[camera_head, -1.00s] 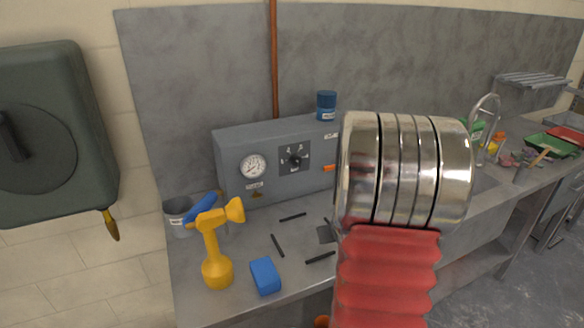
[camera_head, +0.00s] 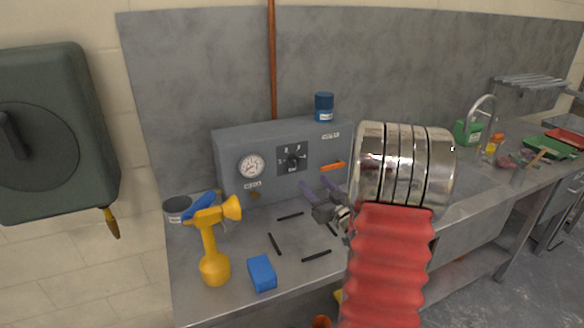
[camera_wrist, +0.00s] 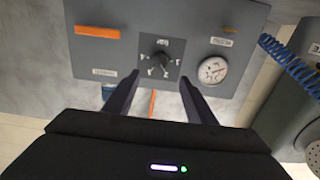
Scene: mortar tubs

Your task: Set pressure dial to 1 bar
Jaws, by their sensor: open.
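The pressure dial (camera_head: 292,158) is a dark knob on a square plate with white markings, in the middle of a grey control box (camera_head: 230,143) on the bench. It also shows in the wrist view (camera_wrist: 158,65), beyond the fingertips. The numbers are too small to read surely. A round white gauge (camera_head: 251,166) sits left of the dial; in the wrist view the gauge (camera_wrist: 213,70) is on the right. My gripper (camera_head: 318,188) is open and empty, in front of the box, below and right of the dial. In the wrist view its two fingers (camera_wrist: 160,95) stand apart and clear of the knob.
An orange lever (camera_head: 332,166) is right of the dial. A blue jar (camera_head: 324,107) stands on the box. A yellow spray bottle (camera_head: 212,250), a blue block (camera_head: 262,273) and several black sticks (camera_head: 275,243) are on the bench in front. A grey bucket (camera_head: 176,210) stands left.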

